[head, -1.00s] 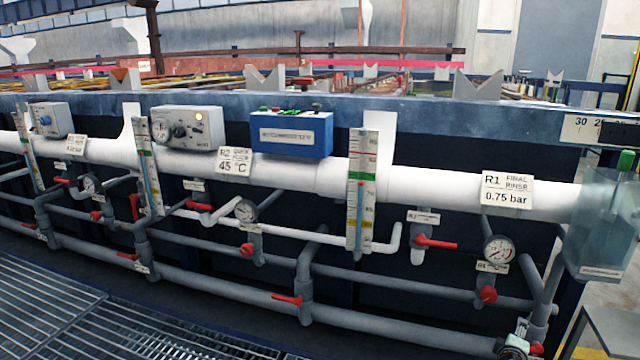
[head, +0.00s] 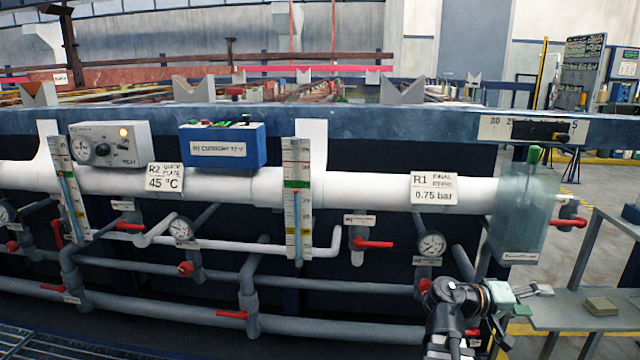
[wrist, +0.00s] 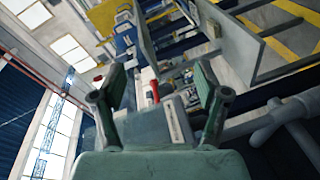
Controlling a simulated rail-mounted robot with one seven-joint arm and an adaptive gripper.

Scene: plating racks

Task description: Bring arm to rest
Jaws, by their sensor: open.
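My arm shows at the lower right of the head view, in front of the plating line's lower pipes. My gripper (head: 530,291) is at its end, pointing right toward a grey side shelf. In the wrist view my gripper (wrist: 160,92) has its two fingers spread apart, with nothing between them. A red-handled part shows beyond the fingers, at a distance I cannot tell.
A grey shelf (head: 560,316) with a small olive block (head: 601,306) stands at the right. A clear tank (head: 524,215) hangs at the pipe's end. Red valve handles (head: 374,244) stick out along the pipes. Open floor lies beyond the shelf.

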